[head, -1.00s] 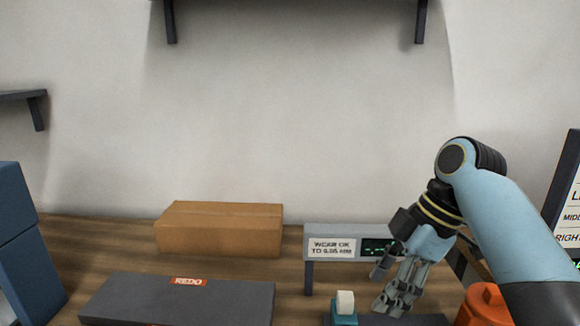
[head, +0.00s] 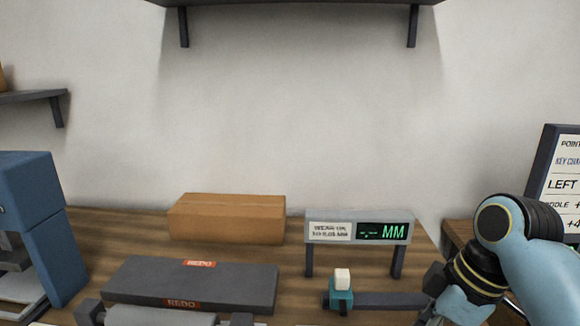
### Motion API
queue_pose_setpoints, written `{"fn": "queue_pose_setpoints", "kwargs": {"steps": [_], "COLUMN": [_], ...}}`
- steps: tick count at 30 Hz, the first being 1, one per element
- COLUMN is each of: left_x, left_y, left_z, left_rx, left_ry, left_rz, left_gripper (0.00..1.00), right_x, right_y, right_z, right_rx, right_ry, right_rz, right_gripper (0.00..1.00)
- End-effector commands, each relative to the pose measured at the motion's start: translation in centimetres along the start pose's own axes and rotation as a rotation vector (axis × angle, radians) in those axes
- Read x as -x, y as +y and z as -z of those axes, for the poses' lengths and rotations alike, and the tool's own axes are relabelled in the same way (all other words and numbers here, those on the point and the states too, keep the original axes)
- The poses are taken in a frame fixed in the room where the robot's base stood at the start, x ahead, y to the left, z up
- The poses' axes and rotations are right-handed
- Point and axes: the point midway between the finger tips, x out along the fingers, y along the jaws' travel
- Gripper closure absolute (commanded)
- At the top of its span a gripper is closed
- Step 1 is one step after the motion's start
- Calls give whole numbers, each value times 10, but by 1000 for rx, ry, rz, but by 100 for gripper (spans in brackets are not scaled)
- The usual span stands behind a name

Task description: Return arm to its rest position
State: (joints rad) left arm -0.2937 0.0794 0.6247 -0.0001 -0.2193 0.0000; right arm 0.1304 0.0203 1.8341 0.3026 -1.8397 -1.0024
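My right arm, light blue with black joints and yellow rings, comes in from the right in the head view. Its wrist (head: 472,272) is low at the right, beside the right end of the gauge's dark bar. Its gripper is mostly cut off by the bottom edge, so I cannot see its fingertips or whether it holds anything. My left arm and gripper are not in view.
A display (head: 360,228) with green MM digits stands behind a teal gauge block (head: 341,293) with a white top. A cardboard box (head: 227,218), a dark REDO case (head: 190,285), a blue machine (head: 40,215) and a sign (head: 560,185) stand around. A shelf (head: 300,3) hangs above.

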Motion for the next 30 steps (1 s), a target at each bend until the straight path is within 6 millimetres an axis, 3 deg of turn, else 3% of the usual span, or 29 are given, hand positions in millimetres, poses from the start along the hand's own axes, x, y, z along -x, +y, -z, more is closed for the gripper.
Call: {"fn": "queue_pose_setpoints", "kwargs": {"steps": [5,12,19,26,30], "left_x": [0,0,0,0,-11], "left_y": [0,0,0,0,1], "left_z": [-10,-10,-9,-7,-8], "left_rx": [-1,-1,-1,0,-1], "left_ry": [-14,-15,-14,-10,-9], "left_rz": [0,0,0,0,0], "left_gripper": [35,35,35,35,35], "right_x": [-4,8,31,58,19], "right_y": [-30,-72,-106,-133,-124], "right_z": [-43,-94,-126,-147,-157], "right_rx": [-228,-539,-772,-952,-965], "right_ry": [-44,-70,-56,-20,-30], "right_rz": [-81,-216,-329,-419,-414], "right_gripper": [48,48,48,48,48]}}
